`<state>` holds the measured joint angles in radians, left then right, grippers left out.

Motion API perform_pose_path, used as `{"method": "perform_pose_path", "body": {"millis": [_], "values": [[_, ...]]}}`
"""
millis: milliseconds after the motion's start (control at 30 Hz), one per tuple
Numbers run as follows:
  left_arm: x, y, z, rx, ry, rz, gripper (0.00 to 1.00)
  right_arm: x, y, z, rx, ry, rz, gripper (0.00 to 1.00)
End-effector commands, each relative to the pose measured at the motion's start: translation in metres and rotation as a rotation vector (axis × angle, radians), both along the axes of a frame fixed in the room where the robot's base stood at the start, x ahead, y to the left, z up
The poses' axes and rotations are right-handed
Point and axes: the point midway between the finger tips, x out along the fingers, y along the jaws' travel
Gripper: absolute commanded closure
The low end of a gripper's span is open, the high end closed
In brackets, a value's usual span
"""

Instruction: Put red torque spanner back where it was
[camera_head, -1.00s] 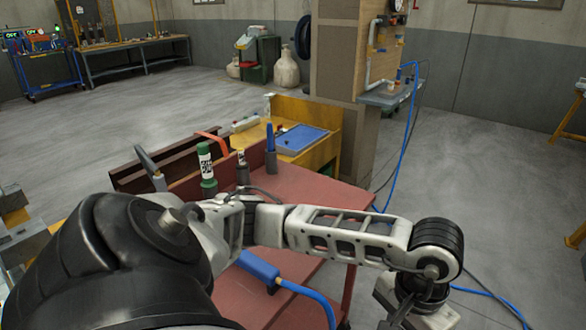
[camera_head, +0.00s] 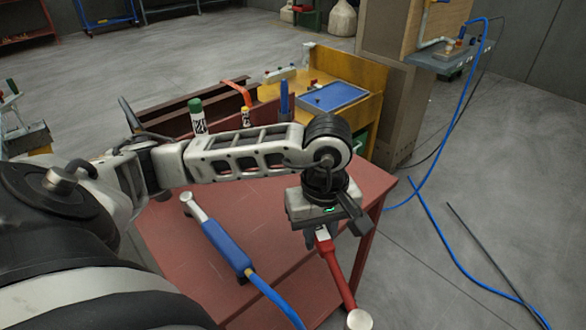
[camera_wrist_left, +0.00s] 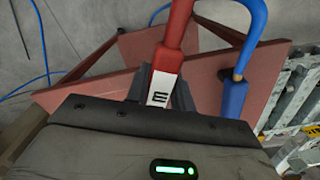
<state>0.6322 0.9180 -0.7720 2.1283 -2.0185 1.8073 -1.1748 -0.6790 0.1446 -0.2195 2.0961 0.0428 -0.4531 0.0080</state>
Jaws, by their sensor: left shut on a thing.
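The red torque spanner (camera_head: 338,272) is in my left gripper (camera_head: 323,236), which is shut on it near a white label. In the head view it slants down to the lower right, ending in a round silver head near the bottom edge. In the left wrist view the spanner (camera_wrist_left: 176,42) rises from between the jaws (camera_wrist_left: 160,98). The gripper shows above the right part of the red cart top (camera_head: 190,262); the gap below cannot be told. My right gripper is not in view.
A blue spanner (camera_head: 226,246) with a blue hose lies on the cart, left of my gripper. Upright tools, including a green-capped one (camera_head: 197,116), stand at the cart's back. A yellow bench with a blue tray (camera_head: 334,97) is behind. Hoses lie on the floor at right.

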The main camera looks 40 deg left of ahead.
Motion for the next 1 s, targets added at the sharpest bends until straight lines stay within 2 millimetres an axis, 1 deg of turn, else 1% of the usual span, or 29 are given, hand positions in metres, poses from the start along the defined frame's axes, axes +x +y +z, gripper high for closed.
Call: {"method": "perform_pose_path", "body": {"millis": [33, 100, 367, 400, 567, 1000], "values": [[0.0, 0.008, 0.001, 0.001, -0.002, 0.142, 1.0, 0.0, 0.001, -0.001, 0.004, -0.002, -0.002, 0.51], [0.0, 0.017, 0.004, 0.001, -0.002, 0.344, 1.0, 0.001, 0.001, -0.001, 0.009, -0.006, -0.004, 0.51], [-0.001, 0.048, 0.015, -0.002, -0.004, 1.089, 1.0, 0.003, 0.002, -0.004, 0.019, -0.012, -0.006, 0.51], [-0.001, 0.052, 0.017, -0.003, -0.004, 1.203, 1.0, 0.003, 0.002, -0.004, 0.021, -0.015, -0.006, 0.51], [-0.003, 0.07, 0.026, -0.005, -0.006, 1.657, 1.0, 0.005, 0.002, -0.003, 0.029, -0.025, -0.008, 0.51], [-0.011, 0.113, 0.054, -0.009, -0.009, 2.886, 1.0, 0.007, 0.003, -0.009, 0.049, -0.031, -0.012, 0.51]]}}
